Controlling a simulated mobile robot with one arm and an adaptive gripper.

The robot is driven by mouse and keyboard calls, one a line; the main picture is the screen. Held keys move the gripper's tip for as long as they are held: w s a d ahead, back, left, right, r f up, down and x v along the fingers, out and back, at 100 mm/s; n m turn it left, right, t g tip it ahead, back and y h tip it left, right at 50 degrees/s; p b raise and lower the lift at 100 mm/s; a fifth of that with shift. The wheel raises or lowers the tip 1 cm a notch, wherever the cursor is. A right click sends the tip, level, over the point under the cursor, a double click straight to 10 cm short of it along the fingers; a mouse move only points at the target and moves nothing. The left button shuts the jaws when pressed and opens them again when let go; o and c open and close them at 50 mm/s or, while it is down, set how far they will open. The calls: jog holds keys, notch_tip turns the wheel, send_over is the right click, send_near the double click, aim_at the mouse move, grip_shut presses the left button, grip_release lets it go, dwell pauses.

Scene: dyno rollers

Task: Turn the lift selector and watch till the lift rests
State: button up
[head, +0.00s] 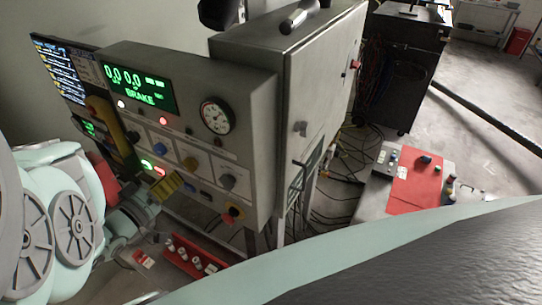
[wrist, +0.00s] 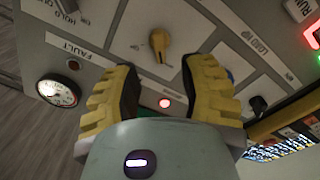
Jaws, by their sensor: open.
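A yellow selector knob (head: 190,163) sits on the grey control panel (head: 245,100). In the wrist view the yellow knob (wrist: 160,43) stands ahead of my open gripper (wrist: 160,72), in line with the gap between the yellow fingers. The knob looks apart from both fingers. Its label is too small to read surely, so I cannot confirm it is the lift selector. In the head view my gripper (head: 167,184) is low in front of the panel, its fingers partly hidden. I cannot make out the lift itself.
A blue knob (head: 158,149) and a grey knob (head: 227,182) flank the yellow one. A round gauge (head: 216,115) and a green display (head: 139,84) reading BRAKE are above. A red and yellow stop button (head: 233,212) is lower right. Cables (head: 340,165) run right of the cabinet.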

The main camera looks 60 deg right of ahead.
jog(key=shift+s+a, duration=0.2)
jog(key=shift+a, duration=2.5)
